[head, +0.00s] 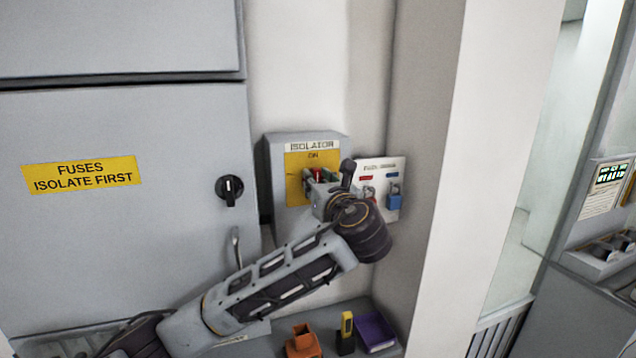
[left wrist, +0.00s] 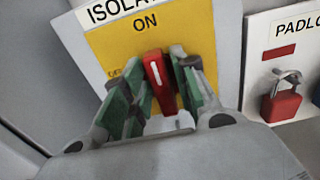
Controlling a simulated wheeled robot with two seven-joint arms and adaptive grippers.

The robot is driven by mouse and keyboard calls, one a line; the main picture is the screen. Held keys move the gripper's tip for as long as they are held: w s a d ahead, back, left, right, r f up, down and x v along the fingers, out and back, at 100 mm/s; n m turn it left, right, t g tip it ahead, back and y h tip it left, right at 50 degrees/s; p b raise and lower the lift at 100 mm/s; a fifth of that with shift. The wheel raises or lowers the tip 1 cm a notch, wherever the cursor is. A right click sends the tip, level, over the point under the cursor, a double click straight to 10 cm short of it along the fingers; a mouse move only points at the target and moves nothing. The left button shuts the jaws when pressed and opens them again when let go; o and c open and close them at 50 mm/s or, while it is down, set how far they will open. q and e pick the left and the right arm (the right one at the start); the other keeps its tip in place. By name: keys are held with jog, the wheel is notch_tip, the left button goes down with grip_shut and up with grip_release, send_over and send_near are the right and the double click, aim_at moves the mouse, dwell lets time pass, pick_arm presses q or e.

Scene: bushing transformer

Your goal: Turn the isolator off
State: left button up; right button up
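The isolator (head: 278,178) is a grey wall box with a yellow plate marked ON. Its red handle (left wrist: 158,82) stands nearly upright with a slight tilt, its white line pointing toward ON. My left gripper (head: 318,177) is at the front of the box. In the left wrist view its green-padded fingers (left wrist: 157,88) stand on either side of the red handle, with narrow gaps showing, so it looks open around the handle. The gripper hides part of the handle in the head view. My right gripper is not in view.
A padlock board (head: 391,167) with red and blue padlocks hangs right of the isolator. The grey cabinet (head: 120,250) with a black knob (head: 229,189) is on the left. Below are an orange holder (head: 303,343), a yellow-and-black device (head: 346,333) and a purple tray (head: 376,332). A wall edge stands at right.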

pick_arm(q)
grip_shut()
jog(key=shift+n, duration=0.4)
jog(key=n+b, duration=0.2)
jog(key=n, duration=0.3)
jog(key=f+n+b, duration=0.1)
jog(key=n+b, duration=0.2)
jog(key=n, duration=0.3)
jog(key=a+n+b, duration=0.1)
jog(key=n+b, duration=0.2)
jog(key=n, duration=0.3)
jog(key=shift+s+f, duration=0.15)
jog(key=shift+s, duration=0.05)
dwell(0.3)
